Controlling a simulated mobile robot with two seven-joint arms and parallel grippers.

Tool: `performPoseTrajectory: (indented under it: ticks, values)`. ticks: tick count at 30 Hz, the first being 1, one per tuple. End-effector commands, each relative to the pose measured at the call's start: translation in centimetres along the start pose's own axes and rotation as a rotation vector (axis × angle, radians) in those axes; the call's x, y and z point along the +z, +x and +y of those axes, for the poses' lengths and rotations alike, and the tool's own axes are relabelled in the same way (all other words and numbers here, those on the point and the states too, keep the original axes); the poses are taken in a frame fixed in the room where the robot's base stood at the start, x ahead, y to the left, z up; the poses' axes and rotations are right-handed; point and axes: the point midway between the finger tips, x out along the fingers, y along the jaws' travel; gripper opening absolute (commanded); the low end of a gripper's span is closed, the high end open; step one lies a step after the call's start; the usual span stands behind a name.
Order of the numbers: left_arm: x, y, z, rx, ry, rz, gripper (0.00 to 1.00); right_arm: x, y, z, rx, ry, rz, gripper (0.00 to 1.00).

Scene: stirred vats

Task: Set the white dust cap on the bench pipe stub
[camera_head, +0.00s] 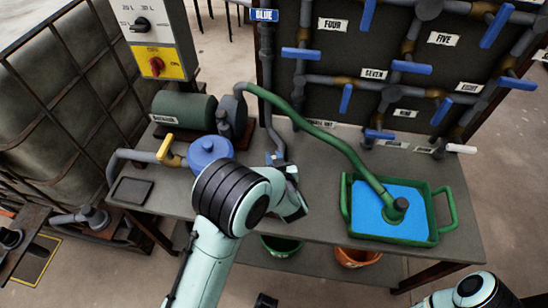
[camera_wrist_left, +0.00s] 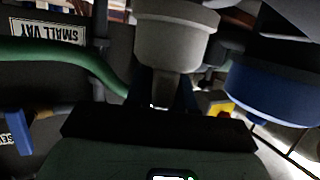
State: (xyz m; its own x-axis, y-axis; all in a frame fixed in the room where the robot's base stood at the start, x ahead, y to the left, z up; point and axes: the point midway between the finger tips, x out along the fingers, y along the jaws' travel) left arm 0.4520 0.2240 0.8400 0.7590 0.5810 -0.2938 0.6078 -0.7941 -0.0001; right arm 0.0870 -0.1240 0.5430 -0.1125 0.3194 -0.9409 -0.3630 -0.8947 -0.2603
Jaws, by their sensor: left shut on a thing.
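My left gripper (camera_head: 284,172) is over the middle of the bench, right of the blue-lidded pot, seen mostly from behind. In the left wrist view its dark fingers (camera_wrist_left: 164,95) are shut on a pale grey-white round piece with a wide rim, which looks like the dust cap (camera_wrist_left: 175,38). In the head view the gripper and arm mostly hide what it holds. I cannot pick out the bench pipe stub for sure; a grey pipe (camera_head: 275,133) runs down to the bench just behind the gripper. My right gripper is not in view.
The blue-lidded pot (camera_head: 210,152) and yellow-handled valve (camera_head: 165,149) stand left of the gripper. A green hose (camera_head: 318,132) crosses behind it to a green tray (camera_head: 388,237) of blue liquid. A valve board (camera_head: 345,103) rises behind.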

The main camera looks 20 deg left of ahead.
Motion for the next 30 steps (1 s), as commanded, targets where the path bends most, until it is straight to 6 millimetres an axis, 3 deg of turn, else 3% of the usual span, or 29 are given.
performPoseTrajectory:
  ticks: [30]
  values:
    - [0.46,0.15,0.01,0.000,0.000,0.000,0.00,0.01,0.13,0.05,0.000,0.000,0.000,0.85]
